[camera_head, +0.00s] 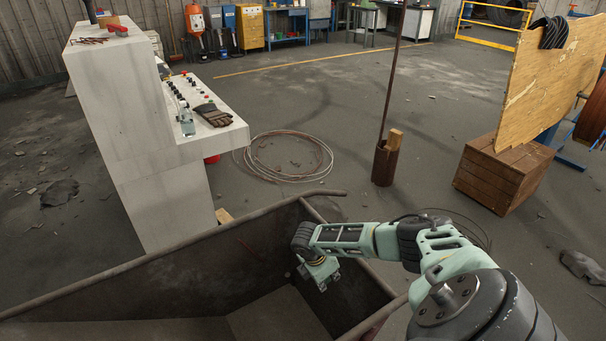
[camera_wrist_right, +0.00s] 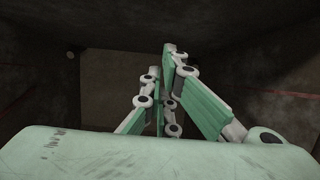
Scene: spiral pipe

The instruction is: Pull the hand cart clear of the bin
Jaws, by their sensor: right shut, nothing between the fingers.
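A large dark metal bin (camera_head: 140,290), open at the top, fills the lower part of the head view. Its rim pipe runs along the far edge and down the right side. My right gripper (camera_head: 324,284) reaches over the right side and points down inside the bin. In the right wrist view the gripper (camera_wrist_right: 166,62) has its green fingers close together, with nothing between them, and dark bin walls around. I cannot make out a hand cart in either view. My left gripper is not in view.
A pale control console (camera_head: 130,110) with a glove (camera_head: 213,115) stands beyond the bin. Coiled wire (camera_head: 290,155) lies on the floor. A pole stands in a brown tube (camera_head: 384,165). A wooden crate (camera_head: 500,172) and plywood board (camera_head: 545,80) are at right. Open floor lies between.

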